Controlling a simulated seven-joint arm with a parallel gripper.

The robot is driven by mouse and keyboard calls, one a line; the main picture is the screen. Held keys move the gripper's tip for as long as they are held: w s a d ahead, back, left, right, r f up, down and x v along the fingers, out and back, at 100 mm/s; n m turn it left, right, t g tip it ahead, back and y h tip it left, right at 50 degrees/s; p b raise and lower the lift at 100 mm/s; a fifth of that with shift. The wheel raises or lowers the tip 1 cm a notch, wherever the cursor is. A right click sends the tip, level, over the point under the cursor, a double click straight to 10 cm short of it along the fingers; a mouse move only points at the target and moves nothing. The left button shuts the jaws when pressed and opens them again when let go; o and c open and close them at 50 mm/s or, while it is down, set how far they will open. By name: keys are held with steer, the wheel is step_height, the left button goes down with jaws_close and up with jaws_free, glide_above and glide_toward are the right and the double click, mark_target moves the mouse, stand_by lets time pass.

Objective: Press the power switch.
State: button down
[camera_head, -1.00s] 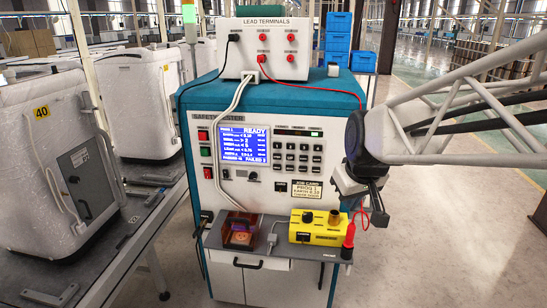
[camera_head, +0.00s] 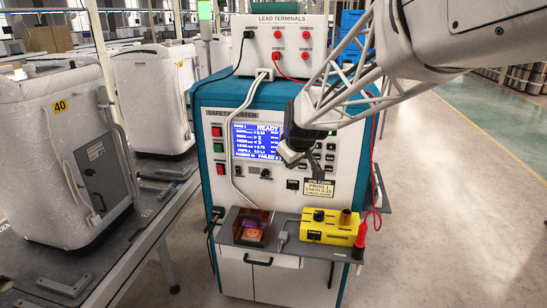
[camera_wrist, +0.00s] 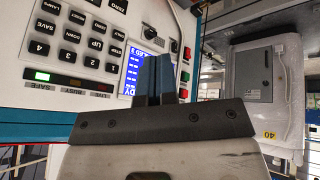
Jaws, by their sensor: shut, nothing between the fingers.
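The white tester panel has a column of controls left of its blue screen (camera_head: 257,141). In the upside-down wrist view the top red switch (camera_wrist: 183,94) shows just right of the fingers. My gripper (camera_head: 288,157) is shut and empty, in front of the panel at the screen's lower right. It covers part of the keypad. It also shows in the wrist view (camera_wrist: 154,75).
White leads (camera_head: 238,120) hang down the panel between the switches and screen. A shelf below holds a red-lidded box (camera_head: 251,228), a yellow box (camera_head: 330,227) and a red probe (camera_head: 360,238). The lead terminal box (camera_head: 285,43) stands on top. White appliances line the left bench.

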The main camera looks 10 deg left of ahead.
mark_target(219, 169)
steer(key=w+a+f+n, duration=0.2)
steer(key=w+a+f, duration=0.1)
steer(key=a, duration=0.6)
steer(key=w+a+f+n+y, duration=0.1)
steer(key=w+a+f, duration=0.3)
steer(key=a, duration=0.5)
steer(key=w+a+f+n+y, duration=0.1)
steer(key=w+a+f+n, duration=0.2)
steer(key=a, duration=0.6)
steer(key=shift+w+a+f+t, duration=0.4)
steer(key=shift+w+f, duration=0.3)
steer(key=shift+w, duration=0.15)
steer(key=shift+w+f, duration=0.1)
steer(key=shift+w+a+f, duration=0.65)
steer(key=shift+w+f, duration=0.5)
steer(key=shift+w, duration=0.3)
steer(key=shift+w+a+f, duration=0.6)
steer(key=shift+w+f, duration=0.5)
steer(key=shift+w, duration=0.35)
steer(key=shift+w+a+f, duration=0.65)
steer(key=shift+w+f, duration=0.5)
steer(key=shift+w, duration=0.3)
